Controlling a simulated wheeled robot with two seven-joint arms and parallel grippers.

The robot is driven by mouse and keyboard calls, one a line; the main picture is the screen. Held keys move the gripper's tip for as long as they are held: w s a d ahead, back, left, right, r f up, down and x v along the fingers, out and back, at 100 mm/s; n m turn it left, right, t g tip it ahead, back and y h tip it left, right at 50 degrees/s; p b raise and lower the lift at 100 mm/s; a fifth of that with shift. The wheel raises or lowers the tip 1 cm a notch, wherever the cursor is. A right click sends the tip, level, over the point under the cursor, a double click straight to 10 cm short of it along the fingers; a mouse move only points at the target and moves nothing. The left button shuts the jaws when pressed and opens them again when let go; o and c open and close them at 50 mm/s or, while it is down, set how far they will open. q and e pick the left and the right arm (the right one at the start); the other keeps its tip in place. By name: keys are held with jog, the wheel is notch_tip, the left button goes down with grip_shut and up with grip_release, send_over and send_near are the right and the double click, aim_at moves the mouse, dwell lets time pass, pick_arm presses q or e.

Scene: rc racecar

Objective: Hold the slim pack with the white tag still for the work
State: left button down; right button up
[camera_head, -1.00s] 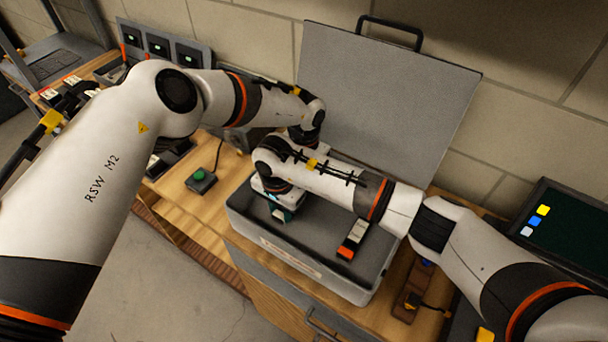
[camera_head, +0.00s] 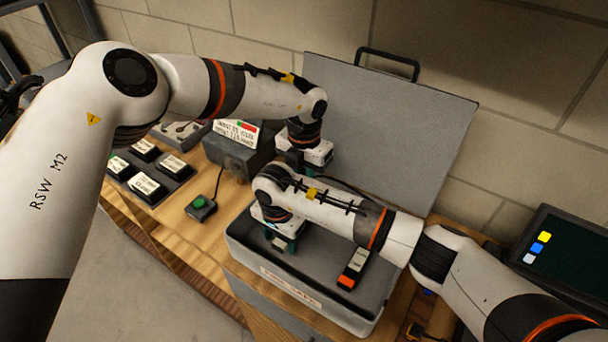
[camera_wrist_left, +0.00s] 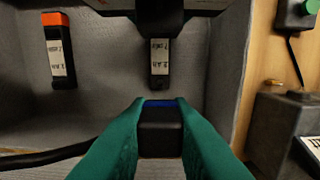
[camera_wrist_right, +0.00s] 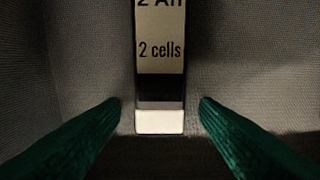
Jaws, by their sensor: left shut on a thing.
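The slim pack with the white tag (camera_wrist_right: 160,122) lies in the grey case, its label reading "2 cells" in the right wrist view. My right gripper (camera_wrist_right: 160,101) is open, its green fingers either side of the pack with gaps on both sides. In the head view this gripper (camera_head: 281,240) points down into the case and mostly hides the pack. The pack (camera_wrist_left: 160,62) also shows in the left wrist view. My left gripper (camera_wrist_left: 160,125) is shut on a black plug with a blue stripe (camera_wrist_left: 160,104). In the head view that gripper (camera_head: 297,168) is partly hidden.
A second pack with an orange end (camera_head: 353,268) lies in the open case (camera_head: 350,312). A black cable (camera_wrist_left: 45,157) runs beside my left fingers. A green button box (camera_head: 201,207), a dark sign box (camera_head: 232,152) and labelled blocks (camera_head: 147,187) stand left; a screen (camera_head: 565,262) stands right.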

jog(key=shift+r, duration=0.1)
notch_tip(320, 180, up, 7)
jog(key=shift+r, duration=0.15)
dwell(0.4)
dwell(0.4)
